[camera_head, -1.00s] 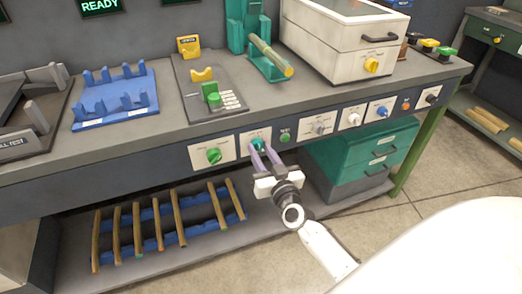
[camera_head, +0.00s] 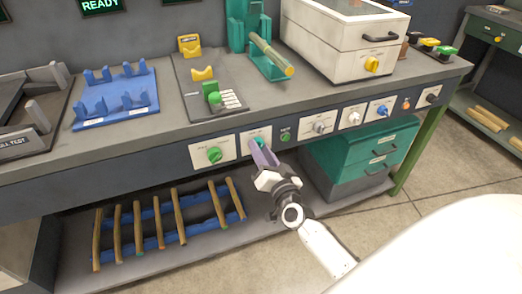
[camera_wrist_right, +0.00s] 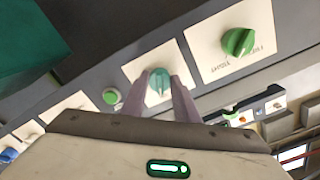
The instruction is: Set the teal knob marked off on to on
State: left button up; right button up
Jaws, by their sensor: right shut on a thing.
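The teal knob (camera_wrist_right: 158,82) sits on a white plate (camera_wrist_right: 132,68) on the bench's front panel. My right gripper (camera_wrist_right: 158,84) is shut on the knob, with one purple finger on each side of it in the right wrist view. In the head view the right gripper (camera_head: 260,150) reaches up to the panel and its fingers cover most of the teal knob (camera_head: 262,142). The lettering on the knob's plate is too small or hidden to read. My left gripper is not in view.
A green knob (camera_head: 214,155) is on the plate to the left, and a green button (camera_head: 285,136) is just to the right. Further right are white, blue and black knobs. A teal drawer unit (camera_head: 365,155) stands below. The floor in front is clear.

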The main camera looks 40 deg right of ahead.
jog(key=o, duration=1.1)
jog(key=shift+c, duration=0.2)
jog(key=shift+s, duration=0.1)
jog(key=v, duration=1)
jog(key=shift+s, duration=0.1)
